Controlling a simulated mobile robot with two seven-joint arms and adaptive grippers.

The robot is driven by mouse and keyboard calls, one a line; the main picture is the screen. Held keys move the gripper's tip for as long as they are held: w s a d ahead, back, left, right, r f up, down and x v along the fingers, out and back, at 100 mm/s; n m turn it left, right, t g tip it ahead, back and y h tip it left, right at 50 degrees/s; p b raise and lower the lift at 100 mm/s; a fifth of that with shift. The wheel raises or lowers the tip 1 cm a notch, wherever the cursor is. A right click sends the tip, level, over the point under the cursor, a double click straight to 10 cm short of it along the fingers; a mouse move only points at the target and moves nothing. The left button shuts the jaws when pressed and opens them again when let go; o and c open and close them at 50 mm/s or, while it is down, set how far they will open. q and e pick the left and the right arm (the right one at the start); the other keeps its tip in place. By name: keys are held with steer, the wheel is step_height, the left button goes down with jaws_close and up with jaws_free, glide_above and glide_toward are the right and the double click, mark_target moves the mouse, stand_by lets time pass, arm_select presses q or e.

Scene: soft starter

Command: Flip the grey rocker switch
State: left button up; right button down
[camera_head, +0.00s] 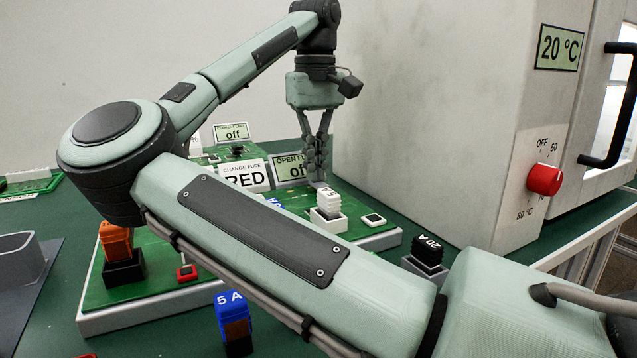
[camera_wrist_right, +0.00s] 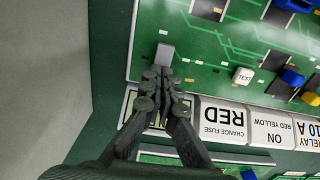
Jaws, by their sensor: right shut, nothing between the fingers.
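The grey rocker switch (camera_wrist_right: 165,53) shows in the right wrist view as a small plain grey block on the green circuit board (camera_wrist_right: 190,57), near the board's edge. My right gripper (camera_wrist_right: 163,74) is shut and empty, its fingertips right beside the switch in that picture. I cannot tell whether they touch it. The fingers largely hide the switch there. My left gripper is not in view.
A white fuse (camera_head: 328,203) stands on the board near the gripper. The label "CHANGE FUSE RED" (camera_head: 243,176) is to its left. A black 20 A fuse (camera_head: 428,249) and a blue 5 A fuse (camera_head: 233,315) stand nearer. A large cabinet (camera_head: 430,110) with a red knob (camera_head: 544,179) bounds the right.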

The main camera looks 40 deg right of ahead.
steer(key=shift+f, duration=0.1)
step_height(320, 180, up, 7)
steer(key=p, duration=0.6)
stand_by(0.7)
